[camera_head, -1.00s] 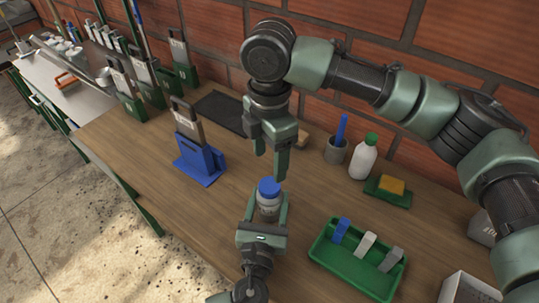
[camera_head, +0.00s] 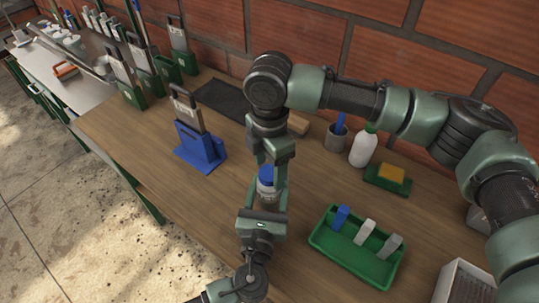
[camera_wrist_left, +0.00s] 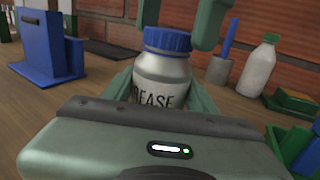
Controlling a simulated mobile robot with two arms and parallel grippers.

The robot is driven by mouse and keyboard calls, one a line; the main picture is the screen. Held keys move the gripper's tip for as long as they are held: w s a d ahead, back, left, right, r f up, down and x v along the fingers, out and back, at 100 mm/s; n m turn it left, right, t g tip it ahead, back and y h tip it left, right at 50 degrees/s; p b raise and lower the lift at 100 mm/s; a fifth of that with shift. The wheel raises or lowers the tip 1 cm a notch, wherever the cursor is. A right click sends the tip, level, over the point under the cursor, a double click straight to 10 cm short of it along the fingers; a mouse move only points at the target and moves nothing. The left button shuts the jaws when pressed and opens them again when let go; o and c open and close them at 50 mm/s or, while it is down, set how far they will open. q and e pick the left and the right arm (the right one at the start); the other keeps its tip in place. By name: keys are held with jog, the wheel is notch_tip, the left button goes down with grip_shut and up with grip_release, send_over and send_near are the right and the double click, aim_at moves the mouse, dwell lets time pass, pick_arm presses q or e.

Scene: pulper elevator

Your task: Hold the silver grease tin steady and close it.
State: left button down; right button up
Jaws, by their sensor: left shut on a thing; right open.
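The silver grease tin (camera_head: 265,193) stands upright, with a blue lid (camera_head: 266,172) on its top. In the left wrist view the tin (camera_wrist_left: 162,88) shows part of a dark label reading "EASE", and its blue lid (camera_wrist_left: 168,40) sits level. My left gripper (camera_head: 266,198) is shut around the tin's body from the front. My right gripper (camera_head: 269,163) points down over the tin, open. In the left wrist view its two fingers (camera_wrist_left: 170,25) are on either side of the lid's top, with a gap between them. Whether they touch the lid cannot be told.
A blue stand (camera_head: 202,150) holds a grey tool to the left. A green tray (camera_head: 330,245) with several small blocks lies at right. A white bottle (camera_head: 363,149), a grey cup (camera_head: 336,139) and a yellow sponge (camera_head: 391,174) stand near the brick wall. Bare wood lies left of the tin.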

jog(key=shift+f, duration=0.3)
grip_shut()
jog(key=m, duration=1.1)
jog(key=shift+o, duration=0.4)
grip_release()
